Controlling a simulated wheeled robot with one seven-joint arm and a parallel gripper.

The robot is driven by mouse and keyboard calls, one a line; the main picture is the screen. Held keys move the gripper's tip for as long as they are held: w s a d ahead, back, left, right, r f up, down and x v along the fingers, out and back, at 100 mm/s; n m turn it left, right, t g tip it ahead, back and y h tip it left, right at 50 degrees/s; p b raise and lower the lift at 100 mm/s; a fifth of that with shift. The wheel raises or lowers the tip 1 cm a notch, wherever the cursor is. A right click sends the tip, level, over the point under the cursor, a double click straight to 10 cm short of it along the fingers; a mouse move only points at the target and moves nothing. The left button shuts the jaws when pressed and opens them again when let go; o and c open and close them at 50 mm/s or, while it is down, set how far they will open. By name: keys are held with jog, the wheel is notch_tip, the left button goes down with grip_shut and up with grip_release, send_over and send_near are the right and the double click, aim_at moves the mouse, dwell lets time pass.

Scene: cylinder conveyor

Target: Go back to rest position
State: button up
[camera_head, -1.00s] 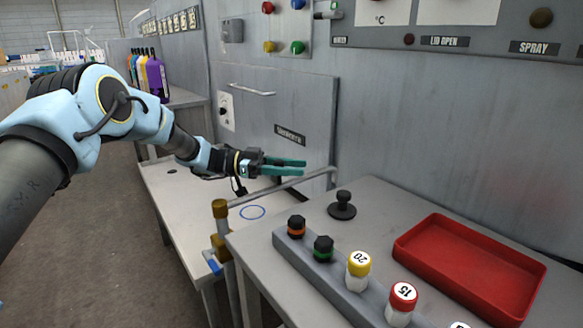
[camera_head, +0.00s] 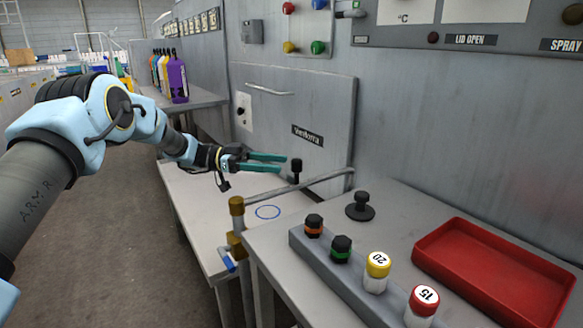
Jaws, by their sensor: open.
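My gripper (camera_head: 284,163) is in the middle of the view, at the end of my arm reaching in from the left. Its two green fingers are apart and nothing shows between them. It is above the lower white table (camera_head: 200,205), which has a blue ring mark (camera_head: 268,212). A black knobbed piece (camera_head: 296,170) shows just beyond the fingertips; its lower part is partly hidden and I cannot tell if it touches them.
On the right table stand a grey rack (camera_head: 330,277) of capped vials, a black knob (camera_head: 360,206) and a red tray (camera_head: 495,275). A brass-ended pipe (camera_head: 237,206) runs between the tables. Bottles (camera_head: 177,80) stand at the back. The floor at left is clear.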

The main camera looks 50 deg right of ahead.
jog(key=shift+w+a, duration=0.3)
jog(key=shift+w, duration=0.35)
